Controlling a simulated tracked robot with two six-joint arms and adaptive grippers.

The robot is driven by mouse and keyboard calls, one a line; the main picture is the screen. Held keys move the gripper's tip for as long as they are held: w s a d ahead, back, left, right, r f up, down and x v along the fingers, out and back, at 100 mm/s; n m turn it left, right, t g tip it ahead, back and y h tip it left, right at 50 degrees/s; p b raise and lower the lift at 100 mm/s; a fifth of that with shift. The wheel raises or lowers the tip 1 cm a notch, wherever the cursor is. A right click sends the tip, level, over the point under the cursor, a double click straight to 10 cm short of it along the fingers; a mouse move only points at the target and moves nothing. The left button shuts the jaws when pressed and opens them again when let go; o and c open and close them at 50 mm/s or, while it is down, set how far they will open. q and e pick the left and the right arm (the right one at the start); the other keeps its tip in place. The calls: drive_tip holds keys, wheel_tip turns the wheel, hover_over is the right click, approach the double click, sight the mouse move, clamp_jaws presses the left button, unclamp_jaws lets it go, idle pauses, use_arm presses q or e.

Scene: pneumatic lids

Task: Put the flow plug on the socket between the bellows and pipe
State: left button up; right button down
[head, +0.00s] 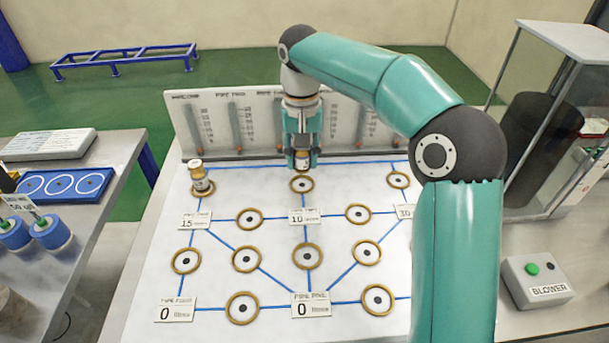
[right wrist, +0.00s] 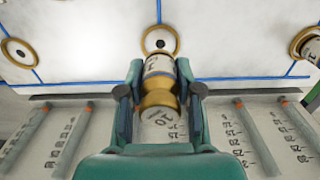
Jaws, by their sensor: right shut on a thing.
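My right gripper (head: 303,152) is shut on a white and gold plug (head: 303,159), held upright near the back of the white board (head: 330,235). In the right wrist view the same plug (right wrist: 160,80) sits between the fingers, with a number on its side. A gold-ringed socket (head: 302,184) lies just below and in front of the plug; it also shows in the right wrist view (right wrist: 160,41). Whether the plug touches the socket I cannot tell. A second white and gold plug (head: 201,178) stands at the board's back left. The labels naming bellows and pipe are too small to read surely.
Several empty ringed sockets and number tiles, such as one marked 10 (head: 304,216), are joined by blue lines. A gauge panel (head: 235,125) stands behind. A blower box (head: 537,280) and glass case (head: 555,120) are at right. A side table (head: 90,195) is at left.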

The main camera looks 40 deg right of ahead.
sight(302, 184)
drive_tip(key=shift+f+b, duration=0.35)
drive_tip(key=shift+f, duration=1.95)
drive_tip(key=shift+f, duration=0.1)
drive_tip(key=c, duration=0.8)
unclamp_jaws()
wheel_tip(302, 184, up, 12)
drive_tip(key=p, duration=0.2)
drive_tip(key=shift+p, duration=0.35)
